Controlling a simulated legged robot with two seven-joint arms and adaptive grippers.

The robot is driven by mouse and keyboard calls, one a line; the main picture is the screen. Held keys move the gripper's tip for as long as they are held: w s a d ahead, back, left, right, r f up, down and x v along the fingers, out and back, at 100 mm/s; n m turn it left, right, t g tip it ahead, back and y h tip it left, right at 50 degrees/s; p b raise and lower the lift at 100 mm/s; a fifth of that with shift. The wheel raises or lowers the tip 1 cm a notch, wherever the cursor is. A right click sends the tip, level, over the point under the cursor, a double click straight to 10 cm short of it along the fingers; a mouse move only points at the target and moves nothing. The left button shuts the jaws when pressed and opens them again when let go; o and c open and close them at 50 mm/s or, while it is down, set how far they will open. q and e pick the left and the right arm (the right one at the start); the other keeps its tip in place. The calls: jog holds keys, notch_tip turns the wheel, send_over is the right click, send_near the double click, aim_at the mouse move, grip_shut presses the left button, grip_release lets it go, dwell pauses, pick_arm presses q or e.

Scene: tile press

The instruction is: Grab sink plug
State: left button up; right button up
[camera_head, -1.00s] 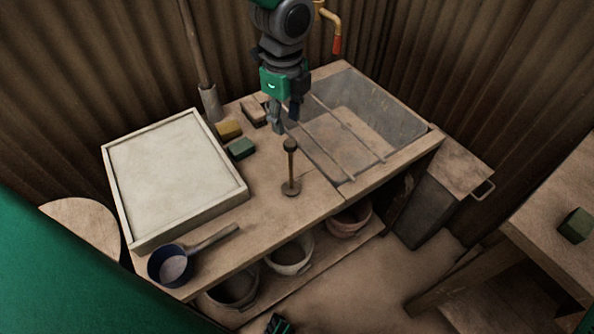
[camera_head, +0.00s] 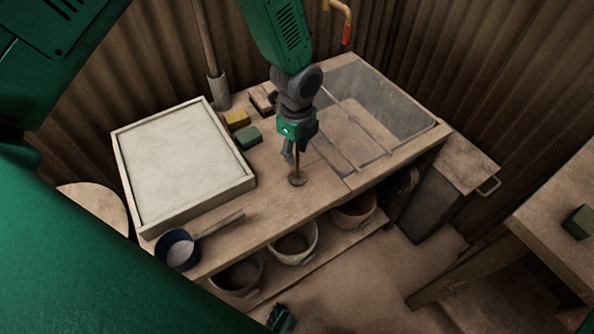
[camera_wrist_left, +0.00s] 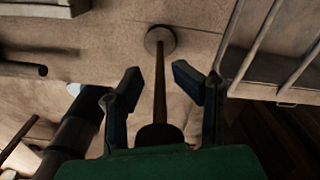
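The sink plug (camera_head: 297,180) stands upright on the wooden worktop, just left of the sink basin. It has a round flat base, a thin stem and a dark knob on top. My left gripper (camera_head: 296,153) is lowered over it, hiding the knob and upper stem in the head view. In the left wrist view the plug's stem (camera_wrist_left: 160,85) runs between the two fingers of the left gripper (camera_wrist_left: 157,82). The fingers are open, with a gap on both sides of the stem. The knob lies close to the palm.
The sink basin (camera_head: 395,120) with metal rods (camera_head: 345,135) across it is to the right. A framed board (camera_head: 120,150), a green block (camera_head: 248,138), a yellow block (camera_head: 236,118) and a dark dipper (camera_head: 176,249) lie to the left. Pots (camera_head: 293,245) stand below.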

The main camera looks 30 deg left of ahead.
pick_arm(q)
jog(key=shift+d+r, duration=0.1)
jog(key=shift+d, duration=0.25)
grip_shut()
pick_arm(e)
jog(key=shift+s+d, duration=0.1)
jog(key=shift+d, duration=0.15)
